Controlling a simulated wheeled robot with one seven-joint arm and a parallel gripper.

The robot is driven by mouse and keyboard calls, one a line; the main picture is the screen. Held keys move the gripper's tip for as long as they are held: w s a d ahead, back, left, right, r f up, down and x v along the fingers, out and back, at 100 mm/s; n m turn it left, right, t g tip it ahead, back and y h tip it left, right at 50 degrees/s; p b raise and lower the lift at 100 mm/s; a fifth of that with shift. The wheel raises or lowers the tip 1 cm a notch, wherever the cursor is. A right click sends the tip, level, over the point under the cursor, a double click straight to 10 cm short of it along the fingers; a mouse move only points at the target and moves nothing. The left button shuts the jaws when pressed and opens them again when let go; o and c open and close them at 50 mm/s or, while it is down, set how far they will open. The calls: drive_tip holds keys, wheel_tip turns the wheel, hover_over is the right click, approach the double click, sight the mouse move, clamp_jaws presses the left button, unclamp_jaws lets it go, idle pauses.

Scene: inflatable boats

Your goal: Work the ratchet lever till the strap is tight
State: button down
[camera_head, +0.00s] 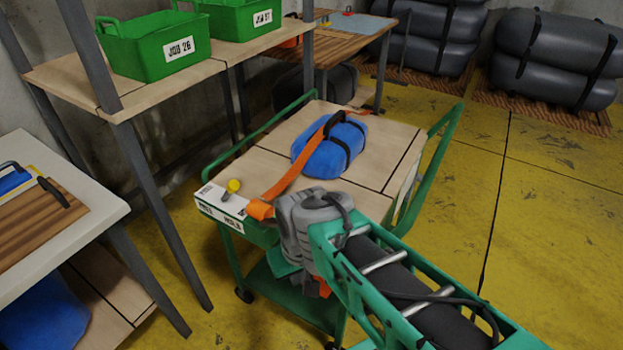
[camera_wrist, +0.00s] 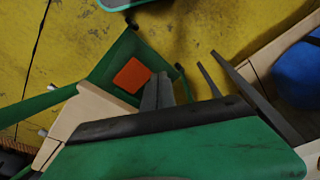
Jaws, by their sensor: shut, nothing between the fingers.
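An orange strap (camera_head: 290,186) runs over a blue bundle (camera_head: 331,150) with black bands on the wooden top of a green cart (camera_head: 280,170). The strap comes down to the cart's near edge and bends over it beside my wrist. I cannot make out the ratchet or its lever; my grey wrist covers that part of the edge. In the head view my fingertips are hidden. In the wrist view my gripper (camera_wrist: 157,92) shows as two grey fingers close together, shut and empty. An orange square patch (camera_wrist: 131,75) lies beyond them on a green surface.
A yellow knob (camera_head: 234,186) stands on the cart's near left corner by a white label strip (camera_head: 222,203). A shelf with green bins (camera_head: 154,45) and a white-topped table (camera_head: 70,165) stand close on the left. The yellow floor (camera_head: 550,200) on the right is clear.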

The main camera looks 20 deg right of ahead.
wheel_tip(320, 180, down, 6)
drive_tip(key=b, duration=0.3)
drive_tip(key=shift+d+r, duration=0.1)
drive_tip(key=shift+r, duration=0.15)
drive_tip(key=shift+r, duration=0.1)
wheel_tip(320, 180, up, 7)
drive_tip(key=p, duration=0.6)
drive_tip(key=shift+r, duration=0.15)
wheel_tip(320, 180, up, 5)
drive_tip(key=p, duration=0.4)
drive_tip(key=shift+p, duration=0.35)
